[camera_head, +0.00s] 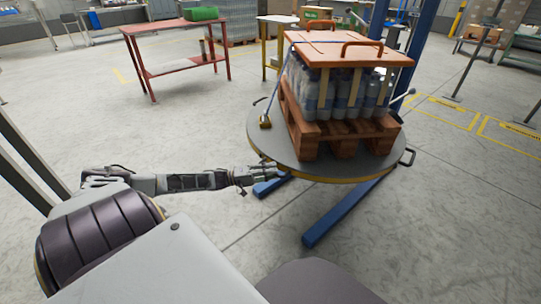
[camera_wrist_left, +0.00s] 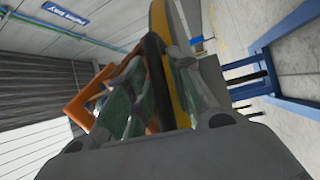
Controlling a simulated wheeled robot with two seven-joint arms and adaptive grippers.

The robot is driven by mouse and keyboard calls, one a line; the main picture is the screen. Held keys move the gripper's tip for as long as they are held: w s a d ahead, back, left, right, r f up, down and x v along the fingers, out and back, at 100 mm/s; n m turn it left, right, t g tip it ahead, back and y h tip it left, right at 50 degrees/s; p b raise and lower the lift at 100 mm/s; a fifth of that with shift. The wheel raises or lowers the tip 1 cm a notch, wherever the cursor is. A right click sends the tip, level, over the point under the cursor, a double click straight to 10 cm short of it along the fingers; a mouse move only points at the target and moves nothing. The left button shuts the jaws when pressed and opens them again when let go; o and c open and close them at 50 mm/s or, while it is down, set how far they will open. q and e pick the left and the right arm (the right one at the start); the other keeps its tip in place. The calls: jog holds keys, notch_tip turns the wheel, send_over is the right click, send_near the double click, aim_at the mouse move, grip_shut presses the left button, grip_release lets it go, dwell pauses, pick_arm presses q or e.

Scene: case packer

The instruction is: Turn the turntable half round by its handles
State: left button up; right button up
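The turntable is a grey round disc (camera_head: 270,138) with a yellow rim, which also shows in the left wrist view (camera_wrist_left: 159,18). One dark handle (camera_head: 408,157) sticks out at its right edge. My left gripper (camera_head: 275,171) is at the disc's near left edge. In the left wrist view, its fingers close in on both sides of a dark handle bar (camera_wrist_left: 157,75) beside the rim; it looks shut on it. The gripper hides this handle in the head view. My right gripper is not in view.
A wooden pallet (camera_head: 300,134) with bottles (camera_head: 311,95) stands on the disc under a wooden top board (camera_head: 345,50) with orange handles. Blue legs (camera_head: 335,218) reach out below. A red table (camera_head: 170,70) stands behind, at left. The floor around is mostly clear.

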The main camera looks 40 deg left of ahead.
pick_arm(q)
jog(key=shift+s+a, duration=0.1)
jog(key=v, duration=1.1)
jog(key=shift+s+a, duration=0.3)
jog(key=shift+f, duration=0.1)
jog(key=shift+o, duration=1.3)
jog(key=shift+s, duration=0.1)
jog(key=shift+s, duration=0.1)
